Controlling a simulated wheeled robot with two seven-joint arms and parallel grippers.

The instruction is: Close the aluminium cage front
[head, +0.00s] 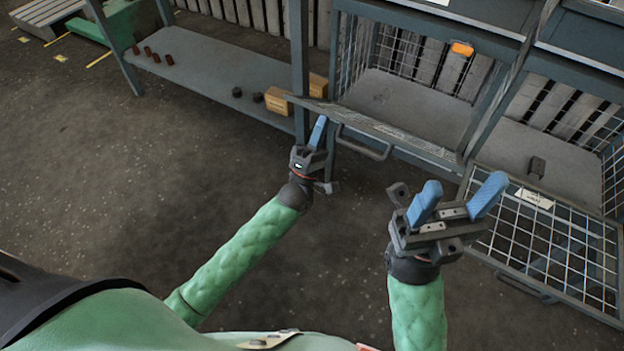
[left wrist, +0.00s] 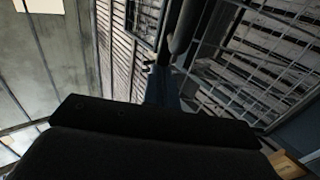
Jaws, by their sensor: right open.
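The left cage has a mesh front (head: 400,140) that stands out from its opening, seen at a shallow angle, with a handle (head: 365,148) on its outer edge. The right cage's mesh front (head: 560,250) is folded down and out, with a white label (head: 535,198) too small to read. I cannot tell which is the aluminium cage. My left gripper (head: 319,122) is at the left end of the left front. Only one blue finger shows clearly, and contact is unclear. My right gripper (head: 461,184) is open and empty, in front of the right cage's front.
A grey shelf (head: 200,85) at the left holds brown and dark cylinders and cardboard boxes (head: 278,100). An orange tag (head: 462,48) hangs in the left cage. A small dark block (head: 537,166) lies in the right cage. The floor (head: 120,190) at the left is clear.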

